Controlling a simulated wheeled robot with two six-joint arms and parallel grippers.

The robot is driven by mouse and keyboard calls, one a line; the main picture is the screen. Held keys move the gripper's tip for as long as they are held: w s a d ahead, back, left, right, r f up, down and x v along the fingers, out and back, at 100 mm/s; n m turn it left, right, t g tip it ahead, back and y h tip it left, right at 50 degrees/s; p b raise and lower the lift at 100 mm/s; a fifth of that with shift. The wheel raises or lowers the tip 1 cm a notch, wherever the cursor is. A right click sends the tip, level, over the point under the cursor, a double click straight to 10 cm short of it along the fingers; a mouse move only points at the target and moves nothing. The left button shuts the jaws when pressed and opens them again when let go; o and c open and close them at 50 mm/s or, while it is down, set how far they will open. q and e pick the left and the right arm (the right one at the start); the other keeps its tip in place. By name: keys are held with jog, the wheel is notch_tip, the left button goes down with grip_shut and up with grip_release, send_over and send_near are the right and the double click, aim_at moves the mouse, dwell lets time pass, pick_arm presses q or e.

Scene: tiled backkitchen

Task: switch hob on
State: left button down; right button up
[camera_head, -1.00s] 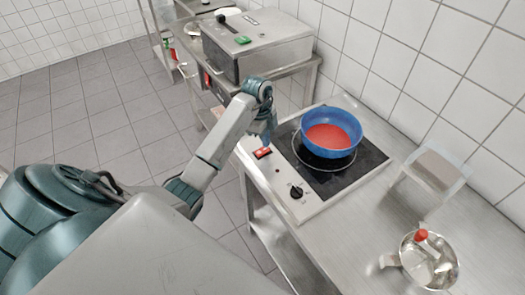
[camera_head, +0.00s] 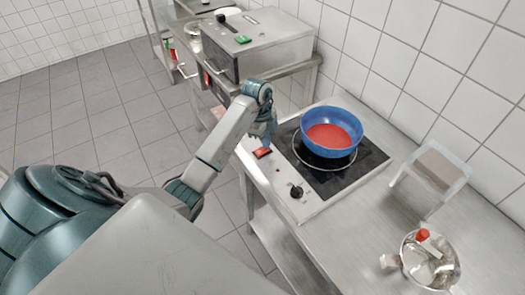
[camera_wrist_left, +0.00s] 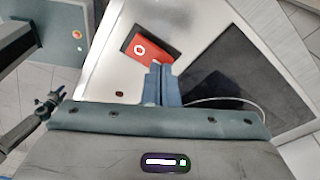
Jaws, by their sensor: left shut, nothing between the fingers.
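The hob (camera_head: 318,205) has a pale control strip and a black glass top, set in the steel counter. Its red rocker switch (camera_head: 262,153) sits at the strip's far end; in the left wrist view the red switch (camera_wrist_left: 139,47) shows a white ring mark. A black knob (camera_head: 297,191) is at the near end. My left gripper (camera_head: 268,142) is shut and empty, its blue fingertips just beside and above the switch. In the left wrist view the left gripper (camera_wrist_left: 157,72) is next to the switch; contact cannot be told. My right gripper is not in view.
A blue pot (camera_head: 343,118) with red contents stands on the hob, close beyond my left fingers. A steel pan (camera_head: 446,272) and a pale stand (camera_head: 438,171) are on the counter at right. A steel appliance (camera_head: 270,50) stands behind. Counter between hob and pan is clear.

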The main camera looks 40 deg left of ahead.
pick_arm(q)
jog(key=shift+f, duration=0.35)
notch_tip(320, 180, up, 7)
jog(key=p, duration=0.5)
jog(key=shift+r+p, duration=0.1)
jog(key=shift+p, duration=0.3)
dwell(0.4)
